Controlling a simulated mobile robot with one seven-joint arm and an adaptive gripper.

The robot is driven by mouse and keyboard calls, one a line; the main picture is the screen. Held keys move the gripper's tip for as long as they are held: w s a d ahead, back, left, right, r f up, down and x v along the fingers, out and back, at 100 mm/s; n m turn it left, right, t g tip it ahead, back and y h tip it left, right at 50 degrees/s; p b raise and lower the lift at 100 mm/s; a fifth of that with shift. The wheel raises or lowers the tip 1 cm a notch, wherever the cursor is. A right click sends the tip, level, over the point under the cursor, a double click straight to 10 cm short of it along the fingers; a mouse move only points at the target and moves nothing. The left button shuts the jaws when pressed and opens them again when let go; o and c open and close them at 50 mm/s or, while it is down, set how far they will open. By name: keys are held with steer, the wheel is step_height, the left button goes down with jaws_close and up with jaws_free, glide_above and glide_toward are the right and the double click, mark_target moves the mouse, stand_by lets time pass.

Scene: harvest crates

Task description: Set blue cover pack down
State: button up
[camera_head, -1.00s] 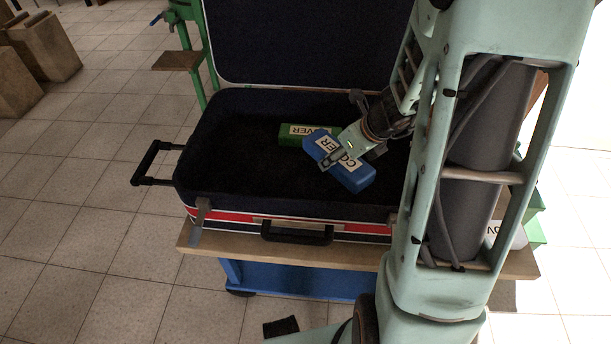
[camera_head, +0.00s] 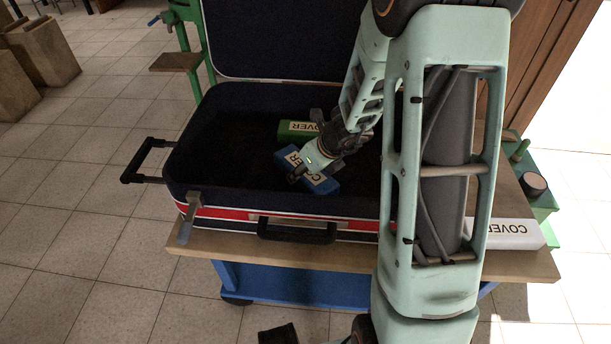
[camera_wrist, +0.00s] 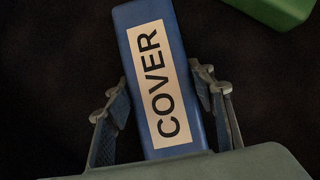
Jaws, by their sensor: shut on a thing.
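The blue cover pack (camera_head: 323,184) is a blue box with a white COVER label. My gripper (camera_head: 307,170) is shut on it, inside the outline of the open suitcase (camera_head: 215,197). In the wrist view the blue cover pack (camera_wrist: 146,22) lies between both fingers of my gripper (camera_wrist: 165,105), label facing the camera. I cannot tell whether the pack touches the suitcase floor. The green cover pack (camera_head: 294,131) lies in the suitcase just behind the blue one. Its corner also shows at the top right of the wrist view (camera_wrist: 275,8).
The suitcase stands on a wooden-topped table (camera_head: 230,245), lid raised at the back. A white cover pack (camera_head: 508,232) lies on the table's right end. The left part of the suitcase floor is clear. A green machine (camera_head: 537,188) stands at right.

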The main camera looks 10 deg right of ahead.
steer(key=shift+f, duration=0.15)
steer(key=o, duration=1.5)
